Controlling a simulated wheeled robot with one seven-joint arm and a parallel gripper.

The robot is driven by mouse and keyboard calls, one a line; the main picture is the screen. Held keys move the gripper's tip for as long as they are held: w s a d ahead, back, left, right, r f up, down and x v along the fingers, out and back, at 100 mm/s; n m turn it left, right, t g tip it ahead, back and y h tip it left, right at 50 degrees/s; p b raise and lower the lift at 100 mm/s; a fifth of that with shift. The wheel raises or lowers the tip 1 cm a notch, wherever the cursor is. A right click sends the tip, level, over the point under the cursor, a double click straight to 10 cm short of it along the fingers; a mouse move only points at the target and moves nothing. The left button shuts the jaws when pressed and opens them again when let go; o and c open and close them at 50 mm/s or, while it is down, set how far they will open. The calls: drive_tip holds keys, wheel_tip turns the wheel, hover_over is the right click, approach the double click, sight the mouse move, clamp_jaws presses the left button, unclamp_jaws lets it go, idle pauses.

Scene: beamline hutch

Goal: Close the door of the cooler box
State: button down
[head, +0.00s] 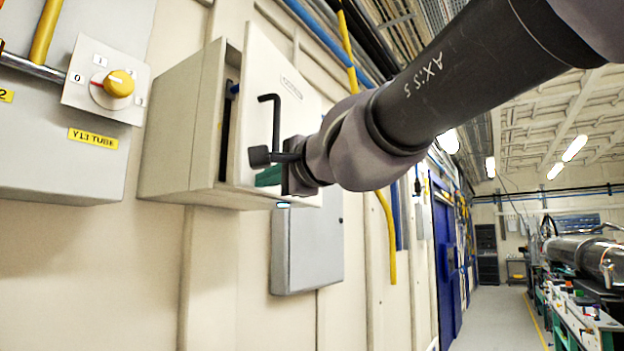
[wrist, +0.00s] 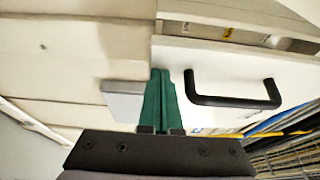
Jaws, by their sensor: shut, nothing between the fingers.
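The cooler box (head: 178,140) is a beige box on the wall in the head view. Its door (head: 300,75) stands ajar, with a dark gap between it and the body along the left side. The door has a black bar handle (head: 276,118), which also shows in the wrist view (wrist: 234,102). My gripper (head: 268,176) is shut and empty in front of the lower part of the door, just below the handle. Its green fingers, pressed together, show in the wrist view (wrist: 158,78) beside the handle. I cannot tell whether they touch the door.
A grey box (head: 308,245) is on the wall below the cooler box. A switch panel with a yellow knob (head: 118,83) is to the left. Yellow and blue pipes run behind on the wall. The aisle floor (head: 495,320) at the right is clear.

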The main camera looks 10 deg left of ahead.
sight(245, 178)
drive_tip(key=shift+m+t+h, duration=0.4)
drive_tip(key=a, duration=0.5)
drive_tip(key=shift+w+a, duration=0.15)
drive_tip(key=shift+w, duration=0.25)
drive_tip(key=shift+s+a+r, duration=0.1)
drive_tip(key=shift+a+r, duration=0.1)
drive_tip(key=shift+a, duration=0.05)
